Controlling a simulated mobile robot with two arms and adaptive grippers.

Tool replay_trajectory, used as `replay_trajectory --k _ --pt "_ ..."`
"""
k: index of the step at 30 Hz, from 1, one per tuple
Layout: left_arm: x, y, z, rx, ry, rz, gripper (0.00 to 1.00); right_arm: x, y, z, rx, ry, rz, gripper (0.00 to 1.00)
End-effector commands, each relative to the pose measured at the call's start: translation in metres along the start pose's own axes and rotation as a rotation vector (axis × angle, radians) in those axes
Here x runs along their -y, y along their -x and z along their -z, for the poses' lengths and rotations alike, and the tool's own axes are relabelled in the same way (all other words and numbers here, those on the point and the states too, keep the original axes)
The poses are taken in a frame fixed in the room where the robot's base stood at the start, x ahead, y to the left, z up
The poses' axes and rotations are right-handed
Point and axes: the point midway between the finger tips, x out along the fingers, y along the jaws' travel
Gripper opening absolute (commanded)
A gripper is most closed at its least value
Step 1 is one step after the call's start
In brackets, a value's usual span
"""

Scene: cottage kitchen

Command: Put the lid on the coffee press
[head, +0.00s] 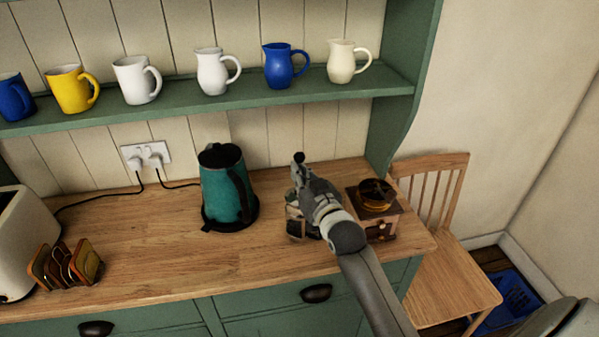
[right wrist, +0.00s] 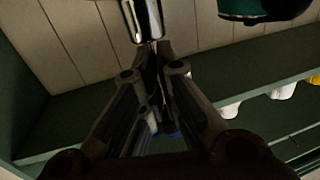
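My right gripper (head: 301,180) reaches in from the lower right over the back of the counter. Its fingers (right wrist: 156,58) are closed together in the right wrist view, with a shiny metal part (right wrist: 147,18) at their tips. A small black knob (head: 299,158) stands just above the fingertips in the head view; I take it and the metal part for the coffee press lid, held in the gripper. The coffee press (head: 295,226) stands on the counter below the gripper, largely hidden by it. Whether lid and press touch cannot be told. My left gripper is not in view.
A wooden coffee grinder (head: 377,206) stands close right of the press. A teal kettle (head: 224,187) is to its left. A toast rack (head: 66,267) and toaster (head: 17,243) are far left. Mugs and jugs line the shelf (head: 200,111) above. The counter's middle is clear.

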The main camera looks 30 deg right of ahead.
Motion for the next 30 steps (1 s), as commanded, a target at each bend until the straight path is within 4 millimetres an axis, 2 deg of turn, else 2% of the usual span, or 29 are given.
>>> replay_trajectory --k 30 --pt "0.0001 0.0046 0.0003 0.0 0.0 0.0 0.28 0.0002 0.0001 0.0007 -0.003 0.0 0.0 0.0"
